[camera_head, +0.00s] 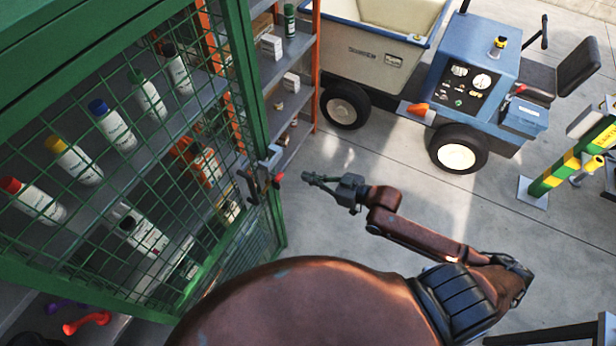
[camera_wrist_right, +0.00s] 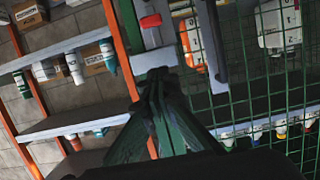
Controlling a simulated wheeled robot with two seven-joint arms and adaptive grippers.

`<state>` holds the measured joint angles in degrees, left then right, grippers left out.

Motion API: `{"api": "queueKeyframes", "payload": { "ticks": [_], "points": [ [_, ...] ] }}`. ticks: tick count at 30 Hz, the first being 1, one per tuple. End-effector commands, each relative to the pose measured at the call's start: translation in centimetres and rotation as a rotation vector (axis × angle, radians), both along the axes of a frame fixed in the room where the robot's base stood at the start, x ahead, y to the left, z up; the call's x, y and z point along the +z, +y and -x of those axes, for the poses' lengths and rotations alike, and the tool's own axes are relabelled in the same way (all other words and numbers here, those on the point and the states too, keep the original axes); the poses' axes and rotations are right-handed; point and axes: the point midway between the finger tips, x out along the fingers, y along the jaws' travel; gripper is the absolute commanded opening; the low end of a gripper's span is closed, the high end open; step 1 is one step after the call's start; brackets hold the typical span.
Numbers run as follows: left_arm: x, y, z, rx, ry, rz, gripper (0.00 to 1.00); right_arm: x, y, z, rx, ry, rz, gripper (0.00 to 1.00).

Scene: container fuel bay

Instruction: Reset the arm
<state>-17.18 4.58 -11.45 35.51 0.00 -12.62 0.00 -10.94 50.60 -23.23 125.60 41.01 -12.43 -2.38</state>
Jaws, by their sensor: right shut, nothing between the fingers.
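My right arm reaches in from the right in the head view. Its gripper (camera_head: 312,179) is shut and empty, pointing left at the green mesh cage door (camera_head: 282,215). A grey latch (camera_head: 262,170) with a red tip sits on the door's edge. The fingertips look a short gap away from the red tip. In the right wrist view the closed fingers (camera_wrist_right: 158,76) show in front of the grey latch plate (camera_wrist_right: 155,60) and the red-tipped part (camera_wrist_right: 151,21); whether they touch cannot be told there. My left gripper is not in view.
Behind the mesh stand several white bottles with coloured caps (camera_head: 113,127). An orange-framed shelf (camera_head: 316,65) with small boxes adjoins the cage. A blue and cream utility cart (camera_head: 470,85) stands behind on the concrete floor. A green-yellow post (camera_head: 570,165) is at right. Floor between is clear.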

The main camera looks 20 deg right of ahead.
Motion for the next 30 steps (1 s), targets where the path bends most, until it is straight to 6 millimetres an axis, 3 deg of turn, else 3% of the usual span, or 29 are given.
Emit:
{"api": "queueKeyframes", "payload": {
  "ticks": [10,14,17,19,23,26,30],
  "points": [
    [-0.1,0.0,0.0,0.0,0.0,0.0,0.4,-0.4,-0.3,-0.2,-0.007,0.003,0.002,0.0],
    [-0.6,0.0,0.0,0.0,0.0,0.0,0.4,-3.8,-2.4,-1.1,-0.061,0.027,0.023,0.0],
    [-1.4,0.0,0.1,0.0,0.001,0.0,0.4,-9.0,-5.7,-1.9,-0.14,0.068,0.058,0.0],
    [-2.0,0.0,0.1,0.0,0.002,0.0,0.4,-13.5,-8.3,-2.1,-0.203,0.107,0.088,0.0],
    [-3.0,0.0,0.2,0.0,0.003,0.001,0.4,-21.9,-12.8,-1.2,-0.31,0.191,0.148,0.0],
    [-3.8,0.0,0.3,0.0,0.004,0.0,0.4,-28.4,-15.6,0.7,-0.379,0.266,0.192,0.0],
    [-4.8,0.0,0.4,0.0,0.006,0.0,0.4,-37.3,-18.5,4.8,-0.458,0.383,0.253,0.0]
  ]
}}
